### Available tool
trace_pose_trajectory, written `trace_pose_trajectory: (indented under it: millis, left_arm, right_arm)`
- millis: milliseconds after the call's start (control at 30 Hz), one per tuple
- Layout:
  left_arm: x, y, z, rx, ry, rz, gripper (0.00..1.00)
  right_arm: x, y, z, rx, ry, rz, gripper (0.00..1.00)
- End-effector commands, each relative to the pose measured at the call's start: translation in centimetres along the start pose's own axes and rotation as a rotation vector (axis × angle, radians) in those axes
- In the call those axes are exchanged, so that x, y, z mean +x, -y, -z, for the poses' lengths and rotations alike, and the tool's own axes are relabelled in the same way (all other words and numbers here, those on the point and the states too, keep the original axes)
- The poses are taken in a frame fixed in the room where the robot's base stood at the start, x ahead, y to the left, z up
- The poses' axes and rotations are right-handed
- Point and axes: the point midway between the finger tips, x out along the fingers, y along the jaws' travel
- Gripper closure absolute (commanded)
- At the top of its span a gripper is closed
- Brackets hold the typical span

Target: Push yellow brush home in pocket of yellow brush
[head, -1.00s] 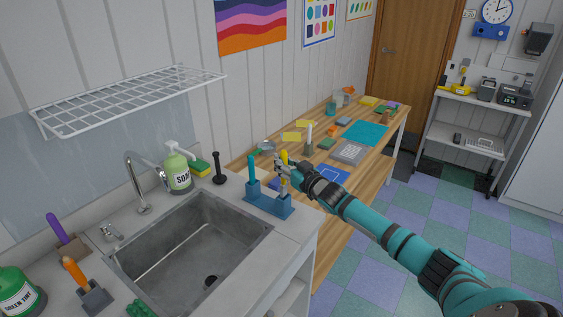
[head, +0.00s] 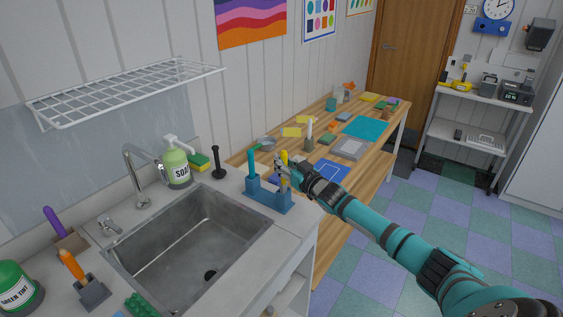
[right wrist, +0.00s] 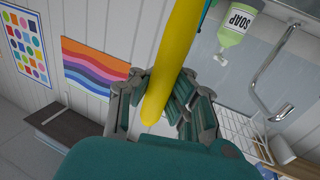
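The yellow brush (head: 284,155) stands roughly upright over the right end of the blue holder (head: 268,200) at the sink's right corner. My right gripper (head: 282,170) is closed around its handle. In the right wrist view the yellow handle (right wrist: 173,75) runs between the fingers of this gripper (right wrist: 165,95). The fingers hide the brush's lower part and its pocket, so I cannot tell how deep it sits. A teal brush (head: 251,163) stands in the holder's left pocket. My left gripper is not in view.
The sink (head: 190,250) lies left of the holder. A black-handled tool (head: 218,160) and a soap bottle (head: 176,166) stand behind it. A wooden table (head: 385,140) with several small items adjoins beyond. A wire rack (head: 130,92) hangs above the sink.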

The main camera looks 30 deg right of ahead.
Motion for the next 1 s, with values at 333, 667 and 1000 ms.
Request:
trace_pose_trajectory:
  millis: [333,667,1000]
  left_arm:
    - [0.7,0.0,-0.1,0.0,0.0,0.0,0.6]
    - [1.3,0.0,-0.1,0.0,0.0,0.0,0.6]
    - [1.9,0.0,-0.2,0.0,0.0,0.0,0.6]
  right_arm:
    - [0.0,0.0,-1.0,0.0,0.0,0.0,1.0]
    - [0.0,0.0,-1.8,0.0,0.0,0.0,1.0]
    - [0.0,0.0,-2.7,0.0,0.0,0.0,1.0]
